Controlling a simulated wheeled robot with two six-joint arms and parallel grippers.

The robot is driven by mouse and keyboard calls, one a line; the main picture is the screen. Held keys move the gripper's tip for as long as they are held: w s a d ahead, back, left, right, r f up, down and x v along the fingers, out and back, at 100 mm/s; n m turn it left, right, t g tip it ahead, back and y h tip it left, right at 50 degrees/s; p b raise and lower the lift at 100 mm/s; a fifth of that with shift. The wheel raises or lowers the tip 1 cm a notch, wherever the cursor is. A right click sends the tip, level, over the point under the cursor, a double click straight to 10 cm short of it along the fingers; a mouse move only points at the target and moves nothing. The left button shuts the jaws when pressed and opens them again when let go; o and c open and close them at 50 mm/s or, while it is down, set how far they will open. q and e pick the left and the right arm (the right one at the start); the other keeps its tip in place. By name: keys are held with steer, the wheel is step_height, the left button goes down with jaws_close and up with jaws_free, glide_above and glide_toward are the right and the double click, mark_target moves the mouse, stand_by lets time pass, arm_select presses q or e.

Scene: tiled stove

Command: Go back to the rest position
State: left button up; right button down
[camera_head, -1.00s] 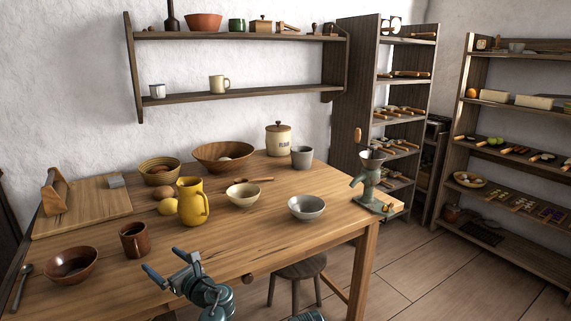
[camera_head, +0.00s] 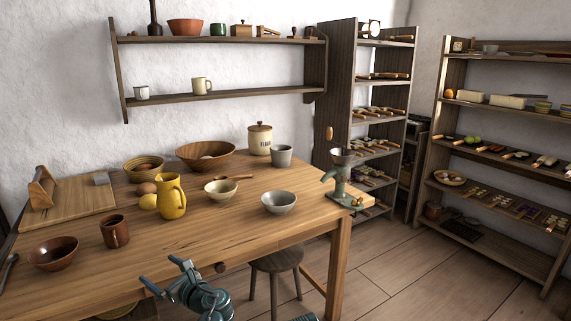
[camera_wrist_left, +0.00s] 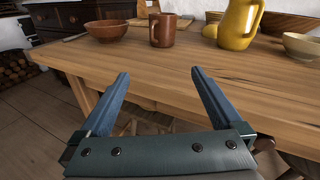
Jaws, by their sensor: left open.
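My left gripper (camera_head: 162,275) is in front of the table's near edge, open and empty. In the left wrist view its two blue fingers (camera_wrist_left: 158,95) are spread apart, with only the table edge and floor behind them. The wooden table (camera_head: 240,217) stands just beyond it. A brown mug (camera_head: 115,232), a yellow jug (camera_head: 171,197) and a reddish-brown bowl (camera_head: 54,253) stand on the table, apart from the gripper. My right gripper cannot be made out; only a small bit of teal shows at the bottom edge of the head view.
A stool (camera_head: 276,264) stands under the table's near side. A meat grinder (camera_head: 341,178) is fixed at the table's right corner. A metal bowl (camera_head: 279,202) and a cream bowl (camera_head: 221,190) stand on the table. Shelves (camera_head: 500,150) line the right; the floor (camera_head: 395,262) before them is clear.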

arm_select(q)
steer(key=s+d+f+n+g+h, duration=0.5)
steer(key=s+d+f+n+h, duration=0.15)
steer(key=d+f+n, duration=0.55)
steer(key=s+d+f+n+g+h, duration=0.35)
steer(key=s+d, duration=0.25)
steer(key=d, duration=0.2)
steer(key=s+d+f+n+g+h, duration=0.25)
steer(key=s+d+f+n, duration=0.2)
steer(key=s+d, duration=0.25)
step_height(320, 180, up, 28)
steer(key=t+p, duration=0.1)
steer(key=p, duration=2.7)
steer(key=shift+w+a+p, duration=0.15)
steer(key=shift+w+p, duration=0.1)
steer(key=shift+p, duration=0.1)
